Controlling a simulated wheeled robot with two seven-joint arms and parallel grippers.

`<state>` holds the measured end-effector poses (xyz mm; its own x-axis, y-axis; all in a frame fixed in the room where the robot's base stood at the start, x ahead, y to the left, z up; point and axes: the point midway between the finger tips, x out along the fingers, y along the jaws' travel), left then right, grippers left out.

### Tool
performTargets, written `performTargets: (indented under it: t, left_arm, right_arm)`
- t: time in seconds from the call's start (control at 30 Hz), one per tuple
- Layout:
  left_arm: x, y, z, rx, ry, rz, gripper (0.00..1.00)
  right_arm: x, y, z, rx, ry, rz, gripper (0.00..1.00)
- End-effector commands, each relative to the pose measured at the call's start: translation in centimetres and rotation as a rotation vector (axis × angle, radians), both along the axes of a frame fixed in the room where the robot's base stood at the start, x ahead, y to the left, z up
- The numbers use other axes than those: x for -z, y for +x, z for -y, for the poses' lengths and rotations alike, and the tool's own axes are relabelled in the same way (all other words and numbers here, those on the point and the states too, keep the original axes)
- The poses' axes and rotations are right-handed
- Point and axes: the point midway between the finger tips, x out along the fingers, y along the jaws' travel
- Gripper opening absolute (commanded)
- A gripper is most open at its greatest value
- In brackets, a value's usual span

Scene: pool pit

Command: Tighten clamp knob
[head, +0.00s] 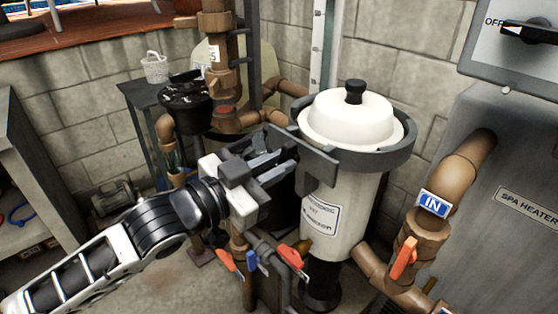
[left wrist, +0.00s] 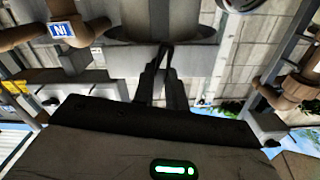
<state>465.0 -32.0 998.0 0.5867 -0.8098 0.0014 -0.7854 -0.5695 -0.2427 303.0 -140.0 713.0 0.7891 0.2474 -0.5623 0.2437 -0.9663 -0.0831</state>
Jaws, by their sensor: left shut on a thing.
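The filter tank (head: 345,215) is a cream cylinder with a domed lid (head: 350,118). A dark grey clamp band (head: 385,158) runs around it below the lid, with a blocky grey lug (head: 318,163) at its left front. My left gripper (head: 290,148) reaches in from the lower left, its fingers at the left side of this lug. In the left wrist view the fingers (left wrist: 163,65) are close together and shut at the band. The clamp knob cannot be made out; the fingers seem to cover it. My right gripper is in neither view.
A brown pipe with a blue IN label (head: 434,204) and an orange-handled valve (head: 404,258) stand right of the tank, before the spa heater (head: 500,240). Valves with red and blue handles (head: 252,262) sit below my gripper. A black pump pot (head: 185,105) stands behind left.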

Motion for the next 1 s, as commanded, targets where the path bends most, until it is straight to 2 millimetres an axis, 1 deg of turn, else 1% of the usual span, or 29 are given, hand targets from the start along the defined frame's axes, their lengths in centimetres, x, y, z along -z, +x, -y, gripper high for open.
performTargets:
  t: [0.03, 0.1, 0.2, 0.27, 0.33, 0.53, 0.7, 0.87, 0.9, 0.97, 1.0]
  left_arm:
    - [-0.2, 0.1, -0.1, 0.0, 0.102, 0.132, 0.0]
    - [-0.2, 0.1, -0.1, 0.0, 0.233, 0.313, 0.0]
    - [-0.1, 0.0, 0.0, 0.001, 0.363, 0.494, 0.0]
    - [-0.1, 0.0, 0.0, 0.0, 0.403, 0.549, 0.0]
    - [0.0, 0.0, 0.0, -0.001, 0.419, 0.573, 0.0]
    - [0.1, 0.0, 0.0, -0.001, 0.414, 0.567, 0.0]
    - [-0.1, 0.0, 0.0, -0.001, 0.368, 0.499, 0.0]
    - [0.1, 0.0, 0.0, -0.001, 0.365, 0.497, 0.0]
    - [0.1, 0.0, 0.0, -0.001, 0.365, 0.497, 0.25]
    - [0.1, 0.0, 0.0, -0.001, 0.365, 0.498, 0.4]
    - [0.1, 0.0, 0.0, -0.002, 0.364, 0.498, 0.4]
  right_arm:
    - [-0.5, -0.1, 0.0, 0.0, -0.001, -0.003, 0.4]
    - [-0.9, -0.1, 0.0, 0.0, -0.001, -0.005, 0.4]
    - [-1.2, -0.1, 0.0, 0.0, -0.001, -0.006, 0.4]
    - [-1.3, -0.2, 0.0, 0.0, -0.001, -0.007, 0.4]
    - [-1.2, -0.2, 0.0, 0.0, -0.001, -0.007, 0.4]
    - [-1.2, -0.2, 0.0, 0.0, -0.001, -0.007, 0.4]
    - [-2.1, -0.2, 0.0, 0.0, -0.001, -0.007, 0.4]
    - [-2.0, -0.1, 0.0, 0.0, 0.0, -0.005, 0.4]
    - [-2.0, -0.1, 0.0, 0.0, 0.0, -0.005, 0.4]
    - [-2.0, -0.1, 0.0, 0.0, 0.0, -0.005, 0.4]
    - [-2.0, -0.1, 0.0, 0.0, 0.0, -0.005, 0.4]
